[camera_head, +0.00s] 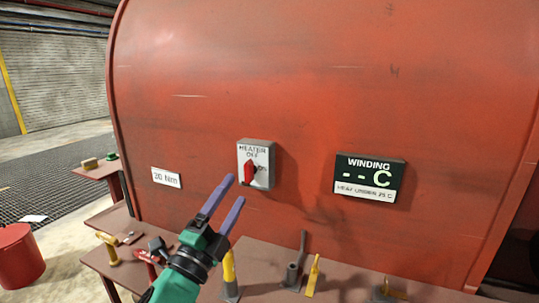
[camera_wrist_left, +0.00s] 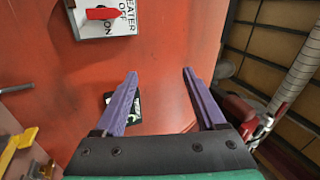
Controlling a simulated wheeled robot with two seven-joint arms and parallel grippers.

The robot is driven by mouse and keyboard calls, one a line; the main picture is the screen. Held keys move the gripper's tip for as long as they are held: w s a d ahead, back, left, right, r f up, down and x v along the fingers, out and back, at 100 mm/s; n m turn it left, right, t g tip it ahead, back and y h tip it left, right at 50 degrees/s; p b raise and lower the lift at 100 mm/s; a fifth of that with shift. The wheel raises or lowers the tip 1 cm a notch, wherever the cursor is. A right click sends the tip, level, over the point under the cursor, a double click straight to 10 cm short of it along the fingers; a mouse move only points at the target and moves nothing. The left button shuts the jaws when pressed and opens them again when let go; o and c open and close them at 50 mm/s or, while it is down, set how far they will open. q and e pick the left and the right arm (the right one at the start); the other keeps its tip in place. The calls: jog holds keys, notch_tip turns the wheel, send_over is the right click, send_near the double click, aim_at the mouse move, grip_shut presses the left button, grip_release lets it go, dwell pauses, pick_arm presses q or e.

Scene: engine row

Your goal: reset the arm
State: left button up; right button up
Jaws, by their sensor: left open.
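My left gripper (camera_head: 228,198) reaches in from the bottom left in the head view, with purple fingers and a green arm. It is open and empty, in front of the red housing, just below and left of the heater switch (camera_head: 256,164). The switch is a white plate with a red knob. In the left wrist view the open fingers (camera_wrist_left: 158,82) have nothing between them but red housing behind, and the switch (camera_wrist_left: 112,15) is at the top left. My right gripper does not show in either view.
A large red housing (camera_head: 330,100) fills the back. It bears a WINDING display (camera_head: 369,178) and a "30 Nm" label (camera_head: 166,177). Below are brown shelves with yellow-handled tools (camera_head: 313,276) and a grey upright tool (camera_head: 296,268). A red bucket (camera_head: 20,258) stands at left.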

pick_arm(q)
jog(key=s+a+f+n+g+y, duration=0.25)
jog(key=a+f+n, duration=0.2)
jog(key=f, duration=0.45)
jog(key=s+a+f+n+g+y, duration=0.1)
jog(key=a+f+n+g+y, duration=0.3)
jog(key=f+n, duration=0.3)
jog(key=s+a+f+n+g+y, duration=0.25)
jog(key=a+f+n, duration=0.2)
jog(key=f, duration=0.55)
jog(key=s+a+f+n+g, duration=0.2)
jog(key=s+f+n+g, duration=0.2)
jog(key=s+f+g, duration=0.7)
jog(key=s+f+t, duration=0.1)
jog(key=s+f, duration=0.3)
jog(key=f, duration=0.8)
jog(key=s+f+t, duration=0.1)
jog(key=s+f, duration=0.2)
jog(key=f, duration=0.9)
jog(key=s+a+f+g, duration=0.1)
jog(key=s+a+f, duration=0.2)
jog(key=s+f, duration=1.1)
jog(key=s, duration=0.2)
jog(key=shift+s+m+g, duration=0.3)
jog(key=shift+m, duration=0.1)
